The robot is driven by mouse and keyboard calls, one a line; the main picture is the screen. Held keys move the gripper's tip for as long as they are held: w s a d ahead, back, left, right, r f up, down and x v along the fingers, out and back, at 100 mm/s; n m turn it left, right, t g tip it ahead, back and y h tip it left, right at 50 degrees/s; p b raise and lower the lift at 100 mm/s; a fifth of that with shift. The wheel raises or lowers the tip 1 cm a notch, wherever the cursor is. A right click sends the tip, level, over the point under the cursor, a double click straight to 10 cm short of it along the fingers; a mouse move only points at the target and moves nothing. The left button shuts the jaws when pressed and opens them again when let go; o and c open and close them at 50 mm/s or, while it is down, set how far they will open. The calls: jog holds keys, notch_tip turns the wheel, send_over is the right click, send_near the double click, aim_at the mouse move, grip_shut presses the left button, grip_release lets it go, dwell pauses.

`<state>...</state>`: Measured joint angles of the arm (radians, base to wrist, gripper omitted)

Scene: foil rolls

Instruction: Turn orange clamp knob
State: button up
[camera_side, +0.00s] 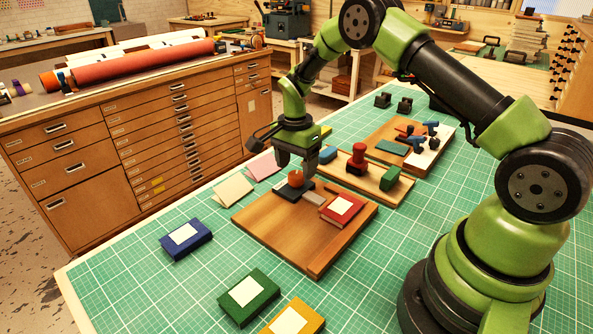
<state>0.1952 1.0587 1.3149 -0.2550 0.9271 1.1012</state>
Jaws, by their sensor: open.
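The orange clamp knob (296,178) is a small round orange piece on a dark clamp at the back of a brown wooden board (285,237). I cannot tell whether the fingers touch the knob. A red box with a white label (341,208) sits on the board to the right of the grey block.
Blue (186,239), green (248,296) and yellow (293,318) labelled boxes lie on the green cutting mat (140,270). A wooden tray (370,187) with a red-handled stamp (357,158) stands right behind the board. Pale (233,191) and pink (264,167) papers lie at left.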

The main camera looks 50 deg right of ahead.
notch_tip(320, 180, up, 8)
jog(key=shift+w+f, duration=0.15)
dwell(0.3)
notch_tip(320, 180, up, 7)
jog(key=n+t, duration=0.1)
jog(key=n, duration=0.1)
send_over(296, 173)
jog(key=s+a, duration=0.2)
jog(key=s+a+r+n+t, duration=0.35)
jog(key=s+r, duration=0.25)
jog(key=r, duration=0.2)
jog(key=s+a+r+n+t+y, duration=0.1)
jog(key=s+n, duration=0.3)
jog(key=s, duration=0.4)
jog(key=s+a+r+n+t+y, duration=0.1)
jog(key=s+a+n, duration=0.3)
jog(key=s, duration=0.4)
jog(key=shift+r+t, duration=0.2)
jog(key=shift+t, duration=0.35)
